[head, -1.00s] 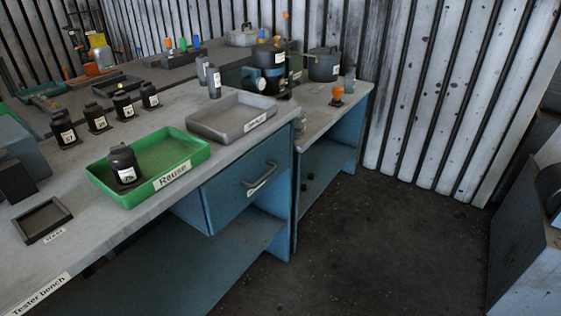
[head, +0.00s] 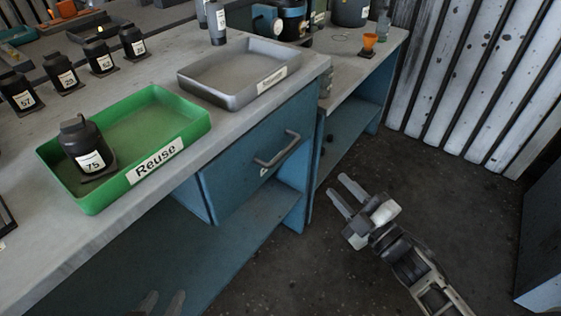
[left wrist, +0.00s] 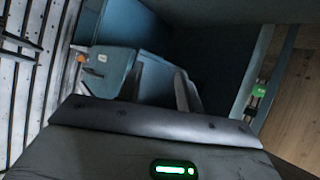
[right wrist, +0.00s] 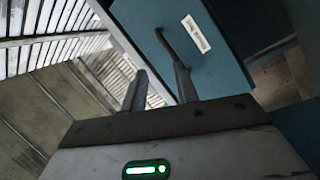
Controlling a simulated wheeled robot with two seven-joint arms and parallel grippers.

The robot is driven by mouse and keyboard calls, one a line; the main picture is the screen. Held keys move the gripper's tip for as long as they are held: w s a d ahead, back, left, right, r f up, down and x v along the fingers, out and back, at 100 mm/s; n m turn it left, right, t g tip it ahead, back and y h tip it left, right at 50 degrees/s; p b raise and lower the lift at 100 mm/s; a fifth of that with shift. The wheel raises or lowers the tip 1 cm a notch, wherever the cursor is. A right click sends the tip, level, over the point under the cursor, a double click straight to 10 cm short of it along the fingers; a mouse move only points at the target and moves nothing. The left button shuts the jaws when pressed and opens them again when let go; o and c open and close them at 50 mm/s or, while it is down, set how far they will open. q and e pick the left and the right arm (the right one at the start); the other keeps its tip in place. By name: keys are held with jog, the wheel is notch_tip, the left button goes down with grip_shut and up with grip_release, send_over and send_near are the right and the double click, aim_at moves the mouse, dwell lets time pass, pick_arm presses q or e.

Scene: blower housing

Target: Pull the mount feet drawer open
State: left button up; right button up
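The blue drawer (head: 245,172) sits under the bench top and looks shut, with a grey bar handle (head: 277,150) on its front. The right wrist view shows the drawer front (right wrist: 225,65), its dark handle (right wrist: 167,47) and a white label (right wrist: 196,33) too small to read. My right gripper (head: 342,191) is open and empty, to the right of and below the handle, apart from it. Its two fingers also show in the right wrist view (right wrist: 160,82). My left gripper (head: 164,298) shows only its fingertips at the bottom edge; the left wrist view (left wrist: 157,82) shows them apart and empty.
On the bench top stand a green Reuse tray (head: 150,115) holding a dark part (head: 82,150), a grey tray (head: 235,72) and several dark labelled parts. An open shelf (head: 245,215) lies below the drawer. The floor (head: 420,190) to the right is clear.

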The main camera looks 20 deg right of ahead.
aim_at(286, 150)
jog(key=w+a+n+y, duration=0.2)
jog(key=w+a+n, duration=0.1)
jog(key=w, duration=0.1)
jog(key=w+a+r+n+g+y, duration=0.1)
jog(key=w+a+n+y, duration=0.1)
jog(key=w+n, duration=0.1)
jog(key=w+a+n+g+y+b, duration=0.1)
jog(key=w+a+n+y, duration=0.1)
jog(key=w, duration=0.4)
jog(key=shift+a+r+n, duration=0.3)
jog(key=shift+a+n, duration=0.5)
jog(key=shift+a, duration=0.05)
grip_shut()
